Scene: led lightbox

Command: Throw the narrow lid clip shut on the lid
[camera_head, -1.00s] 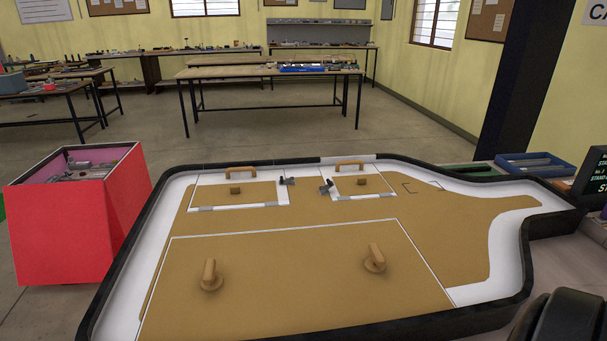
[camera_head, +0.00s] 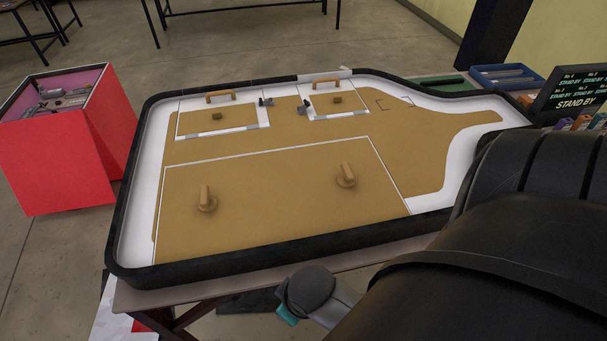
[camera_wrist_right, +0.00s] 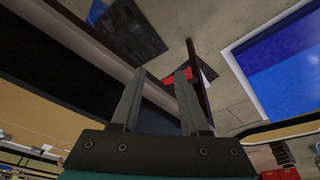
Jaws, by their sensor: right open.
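The narrow lid (camera_head: 358,103) lies closed at the back of the lightbox, right of a wider lid (camera_head: 240,119). Its small dark narrow lid clip (camera_head: 304,106) sits at the lid's left edge. The clip is too small to tell whether it overlaps the lid. A second dark clip (camera_head: 266,102) sits at the wider lid's right edge. My right gripper (camera_wrist_right: 158,85) is open and empty in the right wrist view, away from the clips. In the head view my right arm comes in at lower right, low in front of the box, fingers not visible. My left gripper is not in view.
The lightbox has a raised black rim (camera_head: 240,255). Two upright wooden knobs (camera_head: 206,200) stand on the large front panel. A red bin (camera_head: 60,155) stands left, a blue tray (camera_head: 505,77) and a display (camera_head: 575,96) at right. Space above the box is open.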

